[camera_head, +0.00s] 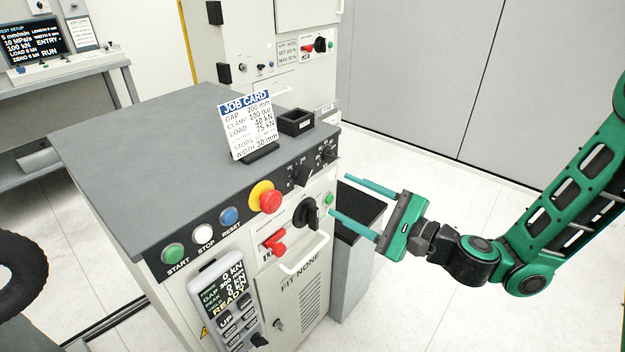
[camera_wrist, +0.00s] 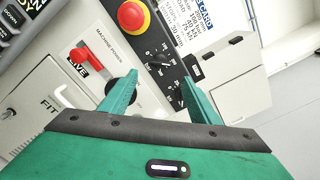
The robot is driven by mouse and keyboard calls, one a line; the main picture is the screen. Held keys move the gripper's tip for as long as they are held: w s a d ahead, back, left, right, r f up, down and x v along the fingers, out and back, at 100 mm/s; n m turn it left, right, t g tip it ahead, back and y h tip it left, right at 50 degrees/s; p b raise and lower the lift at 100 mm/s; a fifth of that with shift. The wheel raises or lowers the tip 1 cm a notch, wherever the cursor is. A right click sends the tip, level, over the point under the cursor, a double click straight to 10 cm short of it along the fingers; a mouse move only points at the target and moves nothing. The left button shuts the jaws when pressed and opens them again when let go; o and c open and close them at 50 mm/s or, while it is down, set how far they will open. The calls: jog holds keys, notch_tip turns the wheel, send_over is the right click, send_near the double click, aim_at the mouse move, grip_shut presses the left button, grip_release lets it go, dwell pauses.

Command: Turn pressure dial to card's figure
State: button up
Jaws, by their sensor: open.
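The job card (camera_head: 246,122) stands on the console top and reads GAP 200 mm, CLAMP 100 bar, with further load, stop and width lines. Two black dials, a nearer one (camera_head: 301,172) and a farther one (camera_head: 327,153), sit on the console's dark sloped panel. Their labels and settings are too small to read, so I cannot tell which is pressure. A dial (camera_wrist: 161,58) also shows in the wrist view, beyond my fingertips. My gripper (camera_head: 339,195) is open and empty, at the console's right end, fingers pointing toward its front; its fingers also show in the wrist view (camera_wrist: 160,78).
A red emergency stop (camera_head: 269,200) and green, white and blue buttons share the panel. Below are a black rotary switch (camera_head: 307,213), a red lever (camera_head: 273,242) and a hanging pendant (camera_head: 228,300). A small black tray (camera_head: 296,122) sits beside the card. Floor at right is clear.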

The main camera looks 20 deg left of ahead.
aim_at(301, 174)
jog(key=x, duration=1)
jog(key=shift+w+a, duration=0.15)
jog(key=shift+a, duration=0.1)
jog(key=c, duration=1)
jog(key=shift+a+r, duration=0.1)
jog(key=shift+a, duration=0.05)
jog(key=shift+c, duration=0.3)
